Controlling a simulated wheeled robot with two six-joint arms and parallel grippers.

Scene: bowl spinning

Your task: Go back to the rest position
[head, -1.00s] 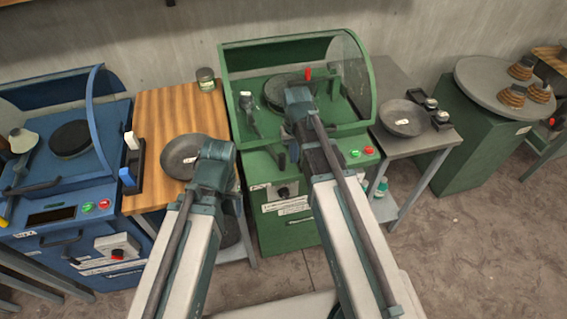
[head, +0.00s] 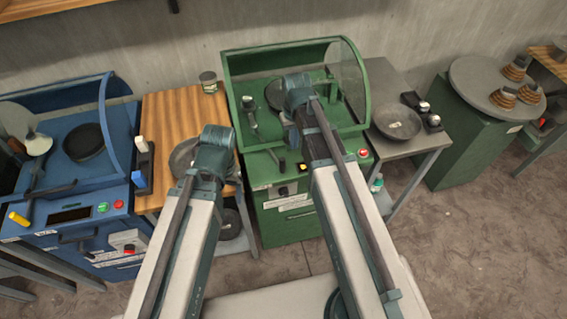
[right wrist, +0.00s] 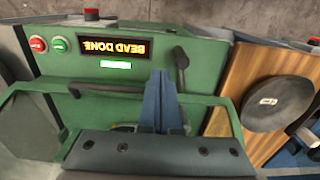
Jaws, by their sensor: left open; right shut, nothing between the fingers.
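My left gripper (head: 215,150) is at the end of the left arm, in front of the wooden table. It is open, though the arm covers most of it. A dark bowl (head: 181,156) on that table is partly hidden behind this arm. My right gripper (right wrist: 162,100) shows as blue fingers shut together with nothing between them. It is in front of the green spinning machine (right wrist: 210,75), whose display (right wrist: 102,42) reads "BEAD DONE" upside down. In the head view the right arm covers part of the green machine (head: 240,75), and its fingertips are hard to make out.
A blue machine (head: 40,195) stands at the left, next to the wooden table (head: 160,108). A grey side table (head: 385,80) with a bowl (head: 398,122) is at the right. Beyond it is a round plate (head: 470,85) holding several brown pieces. Floor at the right front is clear.

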